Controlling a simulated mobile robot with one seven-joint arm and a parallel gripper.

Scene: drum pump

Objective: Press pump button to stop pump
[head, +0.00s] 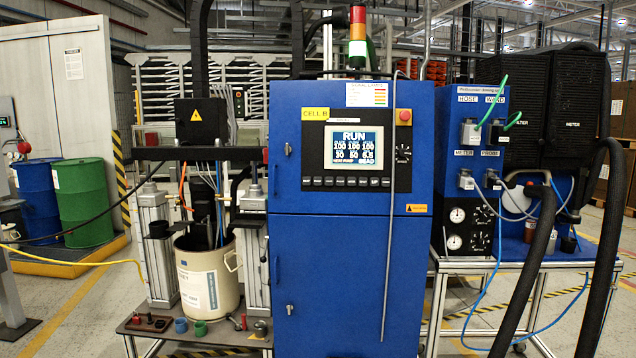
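A tall blue cabinet (347,270) labelled CELL B stands in the middle of the head view. Its control panel has a lit screen (353,147) reading RUN, with rows of numbers and small text below that is hard to read. A row of small dark buttons (346,182) runs under the screen; their markings are too small to tell which is the pump button. A red round button (405,115) on a yellow base sits at the panel's upper right. To the left, a pump assembly reaches down into a cream drum (208,275). My gripper is not in view.
A thin grey rod (388,250) hangs before the cabinet's right side. Thick black hoses (600,250) curve at the right beside a cart with gauges (457,215). Small parts (197,327) lie on the left stand's shelf. Blue (38,200) and green barrels (84,200) stand far left.

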